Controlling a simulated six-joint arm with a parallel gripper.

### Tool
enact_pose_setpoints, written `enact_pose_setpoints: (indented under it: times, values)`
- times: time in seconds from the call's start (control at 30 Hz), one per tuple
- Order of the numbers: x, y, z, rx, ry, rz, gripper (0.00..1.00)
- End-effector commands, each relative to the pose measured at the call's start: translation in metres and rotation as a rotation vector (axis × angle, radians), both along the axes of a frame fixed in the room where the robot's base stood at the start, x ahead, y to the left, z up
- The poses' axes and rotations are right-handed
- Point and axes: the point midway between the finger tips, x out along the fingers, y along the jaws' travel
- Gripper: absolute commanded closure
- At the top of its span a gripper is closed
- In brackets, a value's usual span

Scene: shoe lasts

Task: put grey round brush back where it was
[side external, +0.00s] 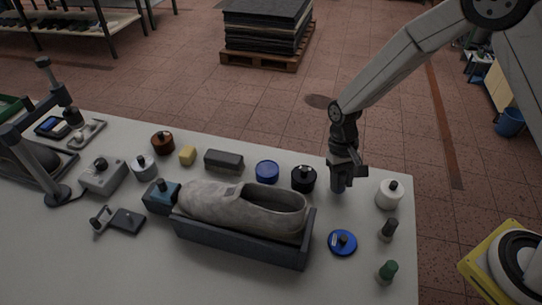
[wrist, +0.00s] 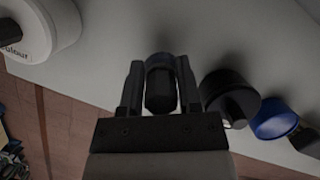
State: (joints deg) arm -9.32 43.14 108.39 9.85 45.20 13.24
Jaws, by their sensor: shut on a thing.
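My gripper (side external: 341,176) points down over the back right part of the white table and is shut on a small dark grey cylinder, which I take to be the grey round brush (side external: 338,187). In the wrist view the brush (wrist: 160,85) sits between the two fingers of my gripper (wrist: 159,88), its dark end facing the camera. In the side view its lower end is at or just above the table top; I cannot tell whether it touches. The fingers hide its upper part.
A black jar (side external: 303,179) stands close left of my gripper, a white jar (side external: 389,194) to its right. A blue tin (side external: 267,171) lies further left. A grey shoe (side external: 240,205) rests in a dark tray (side external: 240,242) in front. A dark bottle (side external: 388,231) stands front right.

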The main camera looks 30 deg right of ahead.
Motion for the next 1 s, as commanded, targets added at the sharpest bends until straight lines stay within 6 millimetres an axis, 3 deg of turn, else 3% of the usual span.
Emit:
enact_pose_setpoints:
  times: [0.17, 0.63, 0.67, 0.77, 1.0]
  values:
    - [0.0, 0.0, -0.014, -0.001, 0.001, 0.0, 1.0]
    - [0.0, 0.0, -0.018, 0.0, -0.001, 0.0, 1.0]
    - [0.0, 0.0, -0.018, 0.0, -0.001, 0.0, 0.53]
    - [0.0, 0.0, -0.018, 0.0, -0.001, 0.001, 0.22]
    - [0.0, 0.0, -0.018, 0.0, -0.001, 0.0, 0.21]
